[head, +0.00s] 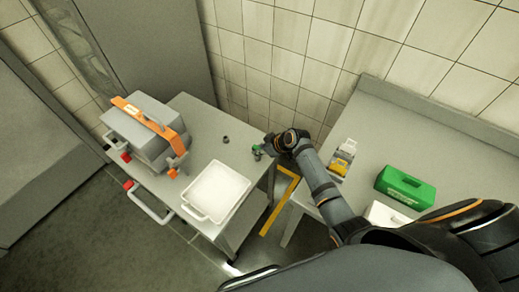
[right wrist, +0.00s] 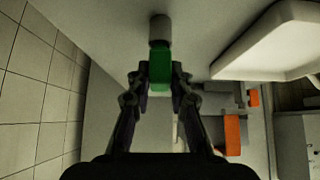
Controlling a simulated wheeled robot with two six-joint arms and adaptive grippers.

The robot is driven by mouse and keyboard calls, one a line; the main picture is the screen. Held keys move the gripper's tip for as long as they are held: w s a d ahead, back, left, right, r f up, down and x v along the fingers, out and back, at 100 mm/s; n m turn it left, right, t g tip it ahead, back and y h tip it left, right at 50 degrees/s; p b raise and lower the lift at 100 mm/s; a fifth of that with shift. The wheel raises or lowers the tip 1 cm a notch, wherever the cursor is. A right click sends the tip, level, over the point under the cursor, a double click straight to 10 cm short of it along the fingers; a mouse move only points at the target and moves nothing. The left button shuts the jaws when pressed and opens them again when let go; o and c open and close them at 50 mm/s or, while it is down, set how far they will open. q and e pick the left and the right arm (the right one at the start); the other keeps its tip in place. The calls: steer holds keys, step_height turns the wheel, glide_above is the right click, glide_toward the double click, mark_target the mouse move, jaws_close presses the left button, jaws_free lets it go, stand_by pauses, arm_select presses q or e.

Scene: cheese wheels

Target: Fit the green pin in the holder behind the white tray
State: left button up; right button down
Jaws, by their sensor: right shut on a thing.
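The white tray (head: 217,191) lies on the grey cart top, with its handle towards the front. Behind it on the cart stands a small dark round holder (head: 225,139). My right gripper (head: 262,150) is above the cart's right edge, to the right of the holder and apart from it. It is shut on the green pin (right wrist: 160,66), which also shows at the fingertips in the head view (head: 257,153). In the right wrist view a grey cylindrical end extends beyond the green part. The tray shows at the upper right there (right wrist: 270,45). My left gripper is not in view.
A grey case with an orange strap (head: 150,125) stands at the cart's left. On the bench at right are a yellow-and-white item (head: 342,158) and a green box (head: 404,187). A tiled wall (head: 300,45) rises behind. The cart top around the holder is clear.

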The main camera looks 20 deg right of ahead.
steer(key=shift+f, duration=0.4)
steer(key=c, duration=1.1)
jaws_free()
steer(key=shift+c, duration=0.2)
steer(key=v, duration=1.2)
steer(key=shift+r, duration=0.1)
